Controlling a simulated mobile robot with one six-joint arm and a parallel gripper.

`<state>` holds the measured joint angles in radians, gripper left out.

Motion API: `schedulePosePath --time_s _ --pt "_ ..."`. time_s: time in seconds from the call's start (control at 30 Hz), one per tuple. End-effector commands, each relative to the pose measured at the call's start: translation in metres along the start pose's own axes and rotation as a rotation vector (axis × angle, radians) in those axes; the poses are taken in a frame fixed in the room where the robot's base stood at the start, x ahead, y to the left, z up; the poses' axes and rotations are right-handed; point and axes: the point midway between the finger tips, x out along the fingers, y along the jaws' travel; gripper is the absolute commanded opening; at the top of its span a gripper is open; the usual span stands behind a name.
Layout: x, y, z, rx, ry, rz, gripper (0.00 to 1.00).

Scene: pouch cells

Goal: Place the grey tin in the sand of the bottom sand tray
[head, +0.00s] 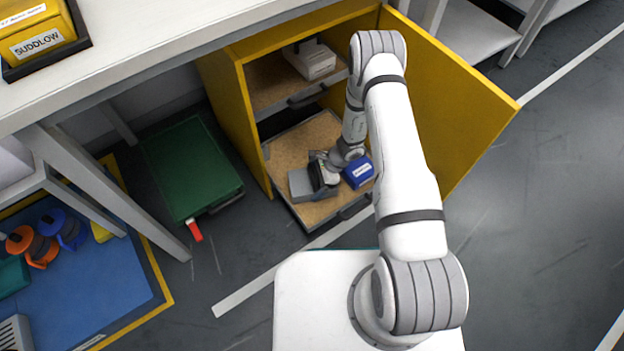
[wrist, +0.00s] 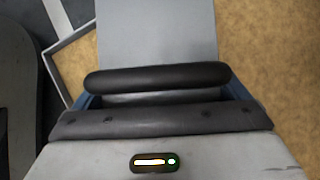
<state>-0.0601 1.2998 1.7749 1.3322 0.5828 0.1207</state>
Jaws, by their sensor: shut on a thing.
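The grey tin (head: 299,184) is a flat grey box over the left part of the bottom sand tray (head: 307,222), which is pulled out of the yellow cabinet. My gripper (head: 322,173) is shut on its right side. In the wrist view, the tin's plain grey top (wrist: 157,35) lies beyond the two dark pads of my gripper (wrist: 155,97), with tan sand (wrist: 268,55) at its right and a strip at its left. The pads hide its near part. I cannot tell whether its underside touches the sand.
A blue box (head: 359,173) with a white label stands in the same tray, just right of my gripper. The upper tray (head: 272,88) holds a white box (head: 310,60). The yellow door (head: 450,100) is open on the right. A green case (head: 190,165) lies on the floor at left.

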Motion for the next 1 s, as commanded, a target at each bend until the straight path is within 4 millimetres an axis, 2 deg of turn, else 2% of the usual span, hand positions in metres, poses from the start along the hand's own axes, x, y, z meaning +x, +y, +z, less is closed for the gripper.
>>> schedulePosePath --time_s 0.23,0.27,0.3,0.57,0.67,1.0 --pt "0.001 -0.001 0.0 -0.001 -0.001 -0.001 0.31" --pt "0.002 0.0 -0.001 0.0 0.0 0.001 0.96" --pt "0.001 0.0 0.0 -0.001 0.0 0.001 0.99" --pt "0.0 0.0 0.001 -0.001 0.0 0.001 1.0" --pt "-0.008 0.0 0.002 -0.001 0.0 0.0 1.0" --pt "-0.079 0.0 0.004 0.0 0.0 -0.001 1.0"
